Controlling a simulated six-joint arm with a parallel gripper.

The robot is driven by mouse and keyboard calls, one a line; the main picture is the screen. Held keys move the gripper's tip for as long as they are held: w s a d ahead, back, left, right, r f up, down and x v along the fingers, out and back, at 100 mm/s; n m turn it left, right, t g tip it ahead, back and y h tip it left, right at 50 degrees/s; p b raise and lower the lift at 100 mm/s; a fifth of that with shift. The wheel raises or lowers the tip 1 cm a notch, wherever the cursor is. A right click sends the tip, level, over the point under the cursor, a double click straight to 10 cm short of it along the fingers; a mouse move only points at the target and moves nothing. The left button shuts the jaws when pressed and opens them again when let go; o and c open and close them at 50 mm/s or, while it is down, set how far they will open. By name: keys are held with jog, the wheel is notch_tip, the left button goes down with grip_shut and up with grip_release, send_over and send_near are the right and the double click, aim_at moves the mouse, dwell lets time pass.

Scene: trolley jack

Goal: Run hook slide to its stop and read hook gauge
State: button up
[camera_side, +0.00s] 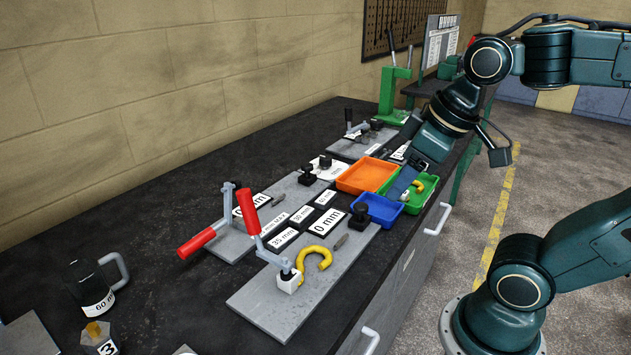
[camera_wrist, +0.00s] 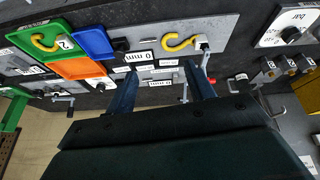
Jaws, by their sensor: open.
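A yellow hook (camera_side: 322,260) lies on a grey plate (camera_side: 268,307) beside a white block (camera_side: 290,281) with an upright red-handled lever (camera_side: 248,211). In the wrist view the hook (camera_wrist: 180,43) is beyond my fingers, with the white block (camera_wrist: 202,42) at its right end. A plate reading "0 mm" (camera_side: 327,221) lies beside the grey plate, also in the wrist view (camera_wrist: 138,57). My gripper (camera_side: 398,186) is above the green and blue trays, away from the hook. In the wrist view my gripper (camera_wrist: 160,76) is open, with nothing between its fingers.
A blue tray (camera_side: 378,217), a green tray (camera_side: 423,202) with a yellow hook in it, and an orange tray (camera_side: 365,175) stand near the bench's front edge. A second red-handled lever (camera_side: 196,243) is left of the first. A dark mug (camera_side: 93,295) stands at the lower left.

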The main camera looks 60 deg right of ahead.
jog(key=w+d+n+g, duration=0.3)
jog(key=w+d+n, duration=0.1)
jog(key=w+d, duration=0.25)
jog(key=n+g, duration=0.2)
jog(key=n, duration=0.2)
send_over(361, 205)
notch_tip(361, 205, down, 3)
notch_tip(361, 205, down, 14)
jog(key=shift+r, duration=0.1)
dwell(0.5)
jog(key=shift+c, duration=0.2)
grip_shut()
jog(key=shift+a, duration=2.3)
